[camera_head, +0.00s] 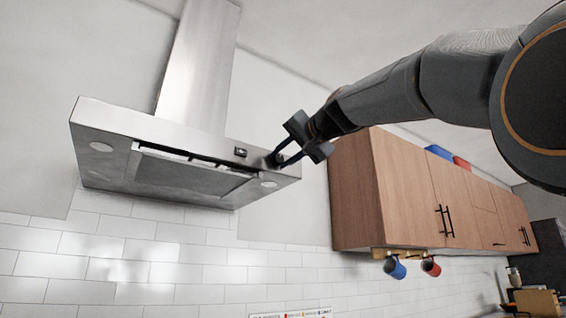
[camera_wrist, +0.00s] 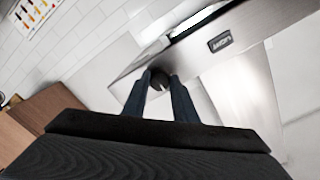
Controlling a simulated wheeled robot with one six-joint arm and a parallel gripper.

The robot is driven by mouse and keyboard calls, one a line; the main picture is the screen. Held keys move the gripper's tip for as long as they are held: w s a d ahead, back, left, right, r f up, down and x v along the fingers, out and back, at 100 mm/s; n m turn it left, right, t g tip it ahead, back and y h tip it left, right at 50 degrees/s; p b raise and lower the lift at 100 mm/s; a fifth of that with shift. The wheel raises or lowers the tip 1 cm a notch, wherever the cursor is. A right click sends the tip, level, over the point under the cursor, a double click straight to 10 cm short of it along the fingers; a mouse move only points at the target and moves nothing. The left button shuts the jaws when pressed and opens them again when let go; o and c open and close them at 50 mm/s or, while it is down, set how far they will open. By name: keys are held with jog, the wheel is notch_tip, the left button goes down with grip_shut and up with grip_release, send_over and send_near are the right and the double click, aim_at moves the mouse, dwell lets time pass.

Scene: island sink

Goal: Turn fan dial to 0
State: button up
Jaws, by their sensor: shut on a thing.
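The fan dial (camera_wrist: 158,75) is a small dark round knob on the front edge of the steel range hood (camera_head: 110,118). In the wrist view my gripper (camera_wrist: 160,84) has its two dark fingers on either side of the dial, shut on it. In the head view my gripper (camera_head: 277,160) reaches the right part of the hood's front from the right, and its fingers hide most of the dial. The dial's markings and its setting cannot be read.
A small dark label or display (camera_head: 240,152) sits on the hood left of the dial. Wooden wall cabinets (camera_head: 400,190) stand to the right, with a blue mug (camera_head: 395,267) and a red mug (camera_head: 431,267) hanging below. White tiles cover the wall under the hood.

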jog(key=shift+f+n, duration=0.1)
jog(key=shift+n, duration=0.2)
jog(key=o, duration=1)
jog(key=shift+o, duration=0.2)
jog(key=b+v, duration=0.2)
jog(key=v, duration=0.5)
jog(key=shift+s+d, duration=0.25)
jog(key=shift+s, duration=0.1)
